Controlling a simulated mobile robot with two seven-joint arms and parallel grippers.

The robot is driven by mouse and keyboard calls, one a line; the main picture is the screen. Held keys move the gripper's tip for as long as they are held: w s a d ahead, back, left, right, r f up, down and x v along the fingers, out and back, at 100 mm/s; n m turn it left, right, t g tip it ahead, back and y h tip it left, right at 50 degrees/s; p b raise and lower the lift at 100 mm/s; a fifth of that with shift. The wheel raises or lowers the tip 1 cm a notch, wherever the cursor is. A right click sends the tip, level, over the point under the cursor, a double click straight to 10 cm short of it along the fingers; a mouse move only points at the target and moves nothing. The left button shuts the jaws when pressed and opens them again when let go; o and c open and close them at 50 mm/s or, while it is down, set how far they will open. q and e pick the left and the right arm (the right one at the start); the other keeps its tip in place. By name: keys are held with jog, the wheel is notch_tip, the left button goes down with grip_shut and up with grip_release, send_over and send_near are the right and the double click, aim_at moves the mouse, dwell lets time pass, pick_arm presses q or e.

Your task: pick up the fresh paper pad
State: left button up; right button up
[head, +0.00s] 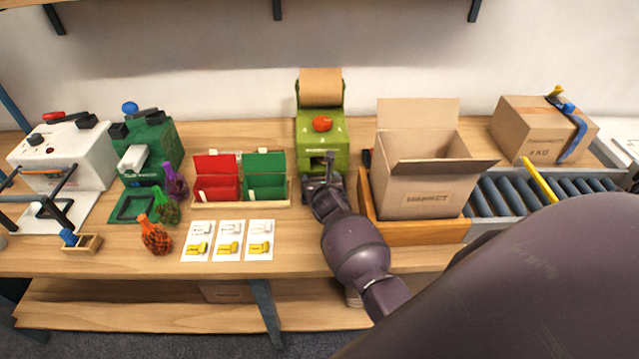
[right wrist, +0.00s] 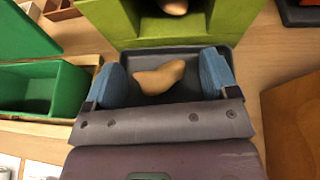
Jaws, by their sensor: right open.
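A tan crumpled paper pad (right wrist: 160,77) lies in the dark tray (right wrist: 190,53) at the mouth of the green paper machine (right wrist: 118,22). In the head view the green paper machine (head: 309,128) stands at the back middle of the table with a brown paper roll (head: 321,87) on top. My right gripper (head: 322,184) is at the front of the machine. In the right wrist view my right gripper (right wrist: 163,75) is open, with its blue fingers on either side of the pad and apart from it. In the head view the arm hides the pad.
An open cardboard box (head: 425,185) stands close on the right, in a wooden holder beside the roller conveyor (head: 510,196). A bin holder with a red bin (head: 216,178) and a green bin (head: 265,176) is close on the left. Several netted bags and cards lie farther left.

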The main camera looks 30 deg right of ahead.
jog(key=shift+c, duration=0.2)
jog(key=c, duration=1)
jog(key=shift+o, duration=0.2)
